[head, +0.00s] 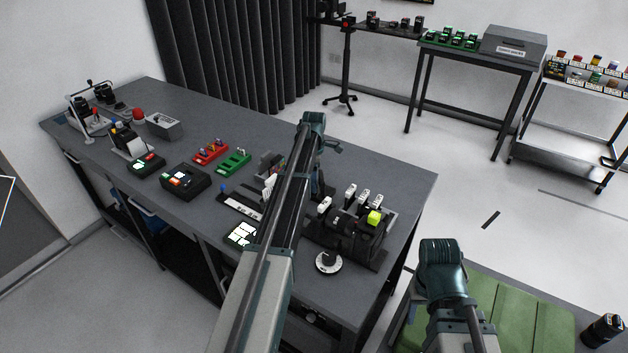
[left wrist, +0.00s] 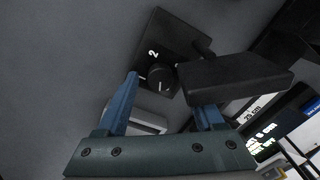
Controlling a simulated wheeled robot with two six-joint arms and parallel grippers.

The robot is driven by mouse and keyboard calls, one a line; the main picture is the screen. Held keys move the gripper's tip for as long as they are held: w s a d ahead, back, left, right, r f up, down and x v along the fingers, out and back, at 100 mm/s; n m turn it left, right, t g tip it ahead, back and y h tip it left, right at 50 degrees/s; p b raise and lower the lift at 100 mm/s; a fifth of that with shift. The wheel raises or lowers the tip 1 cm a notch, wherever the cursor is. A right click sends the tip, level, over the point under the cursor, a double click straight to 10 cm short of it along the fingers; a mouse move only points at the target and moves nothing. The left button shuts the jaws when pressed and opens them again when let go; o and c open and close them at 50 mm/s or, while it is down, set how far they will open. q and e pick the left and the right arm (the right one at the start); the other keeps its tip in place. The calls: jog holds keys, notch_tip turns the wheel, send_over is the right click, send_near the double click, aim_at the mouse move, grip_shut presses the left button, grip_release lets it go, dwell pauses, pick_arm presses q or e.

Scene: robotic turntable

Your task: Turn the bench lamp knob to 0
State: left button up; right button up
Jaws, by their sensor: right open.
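In the left wrist view a round black knob (left wrist: 162,79) sits on a black plate (left wrist: 170,38). A white "2" shows beside it and a small white mark lies at its left edge; no 0 is legible. My left gripper (left wrist: 165,90) has its blue fingers apart, with the knob showing between them. The left finger is close to the knob's left side; contact cannot be told. A black block (left wrist: 235,76) hides the right fingertip. In the head view my left arm hides this knob and most of the left gripper. My right gripper does not show.
The grey bench (head: 150,95) carries a red button (head: 138,113), a red tray (head: 210,152), a green tray (head: 234,162) and a black dial with a white disc (head: 328,262). A row of white-topped switches (head: 363,197) stands right of my left arm.

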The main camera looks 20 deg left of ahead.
pick_arm(q)
jog(key=shift+r, duration=0.15)
notch_tip(320, 180, up, 14)
jog(key=p, duration=1.3)
jog(key=shift+f+p, duration=0.2)
jog(key=shift+p, duration=0.2)
jog(key=shift+w+a, duration=0.1)
jog(key=shift+w, duration=0.05)
jog(key=m, duration=1.4)
jog(key=shift+s+a, duration=0.1)
jog(key=shift+s, duration=0.25)
jog(key=shift+f, duration=0.15)
